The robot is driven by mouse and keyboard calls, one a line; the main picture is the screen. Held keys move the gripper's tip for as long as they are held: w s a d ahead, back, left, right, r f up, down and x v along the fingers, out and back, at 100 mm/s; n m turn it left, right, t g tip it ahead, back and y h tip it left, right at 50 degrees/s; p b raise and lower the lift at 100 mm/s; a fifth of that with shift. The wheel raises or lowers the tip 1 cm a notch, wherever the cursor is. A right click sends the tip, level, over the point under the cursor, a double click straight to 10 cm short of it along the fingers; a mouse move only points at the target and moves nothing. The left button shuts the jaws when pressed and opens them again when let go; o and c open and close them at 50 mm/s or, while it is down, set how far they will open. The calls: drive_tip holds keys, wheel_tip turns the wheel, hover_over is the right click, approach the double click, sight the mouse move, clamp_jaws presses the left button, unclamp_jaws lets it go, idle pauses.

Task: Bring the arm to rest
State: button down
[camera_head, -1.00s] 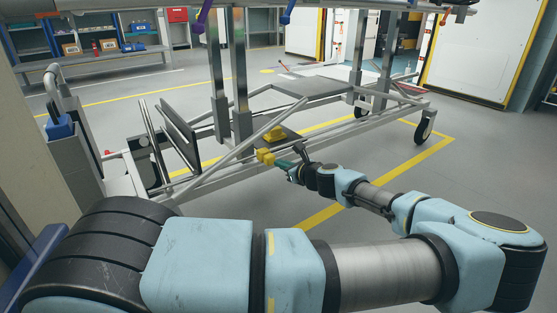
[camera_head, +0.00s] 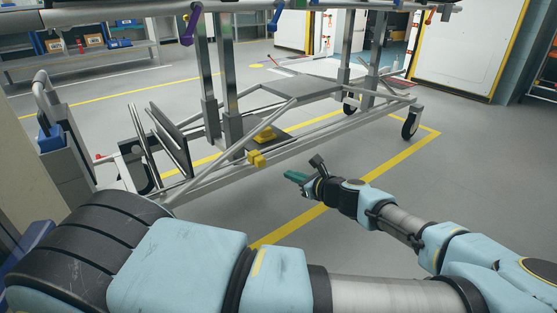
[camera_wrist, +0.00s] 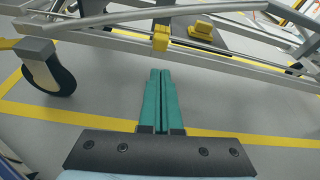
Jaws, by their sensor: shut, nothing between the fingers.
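My gripper (camera_head: 292,177) has two green fingers, which lie side by side with nothing between them. In the wrist view the shut fingers (camera_wrist: 161,75) point toward the lower rail of a wheeled metal frame. A yellow block (camera_head: 257,159) on that rail is beyond the fingertips, with a gap of floor between; it also shows in the wrist view (camera_wrist: 161,38). My arm reaches out from the lower left, bends at the right, and comes back toward the middle of the head view.
The wheeled frame (camera_head: 290,142) stands close ahead, with a caster (camera_head: 411,124) at its right end. A yellow pedal (camera_head: 264,133) sits low inside it. Yellow floor lines (camera_head: 380,171) run around it. Shelves (camera_head: 85,52) stand far left. Floor at the right is clear.

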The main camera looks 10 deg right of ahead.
drive_tip(key=a+f+n+g+y, duration=0.2)
drive_tip(key=a+n+g, duration=0.25)
drive_tip(key=a, duration=0.45)
drive_tip(key=s+a+r+n+g+h+p, duration=0.2)
drive_tip(key=s+a+n+g+h, duration=0.2)
drive_tip(key=s+a+n+g, duration=0.8)
drive_tip(key=a+r+n+t+h+p, duration=0.1)
drive_tip(key=a+r+n+t+h, duration=0.1)
drive_tip(key=r+n, duration=0.55)
drive_tip(key=a+r+n+t+h+p, duration=0.1)
drive_tip(key=a+r+n+t+h, duration=0.3)
drive_tip(key=r, duration=0.7)
wheel_tip(320, 180, up, 38)
drive_tip(key=d+g+y+p, duration=0.1)
drive_tip(key=p, duration=3.7)
drive_tip(key=shift+w+d+f+n+y, duration=0.25)
drive_tip(key=shift+w+d+n+y, duration=0.05)
drive_tip(key=shift+w+y, duration=0.15)
